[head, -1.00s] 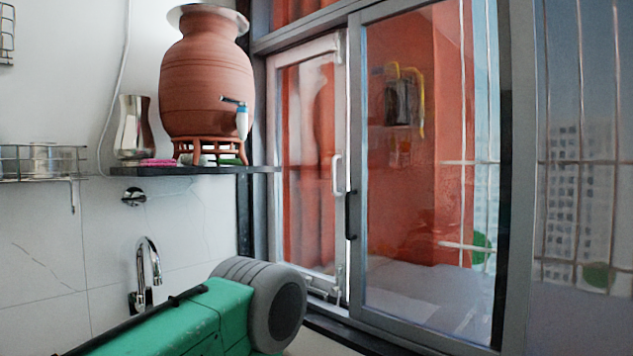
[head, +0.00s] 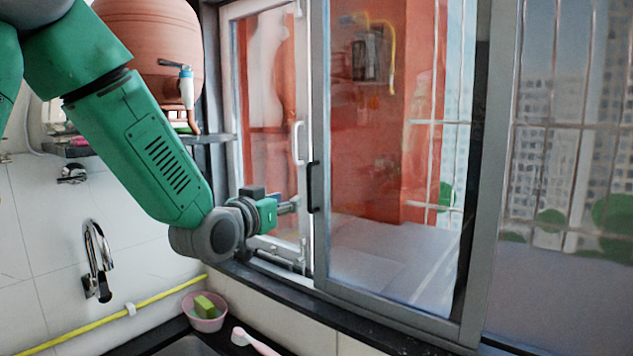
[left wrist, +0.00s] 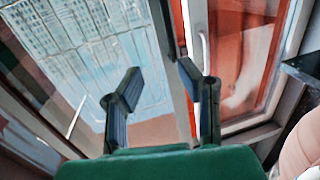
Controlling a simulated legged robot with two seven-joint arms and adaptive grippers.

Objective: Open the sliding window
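The sliding window (head: 322,265) has a grey frame and a black upright handle (head: 312,187) on its left edge. It stands beside a white-framed panel (head: 224,100) with a white handle (head: 298,143). My left gripper (head: 297,204) is just left of the black handle in the head view, apart from it as far as I can tell. In the left wrist view the left gripper (left wrist: 160,76) has its two fingers spread with nothing between them. The white handle shows there too (left wrist: 205,50), beyond the right finger. My right gripper is out of view.
A clay waterpot (head: 150,45) with a tap stands on a dark shelf (head: 215,138) behind my left arm. Below are a chrome faucet (head: 97,262), a pink bowl (head: 207,324) with a sponge, and a brush (head: 255,342). The dark sill (head: 340,320) looks clear at right.

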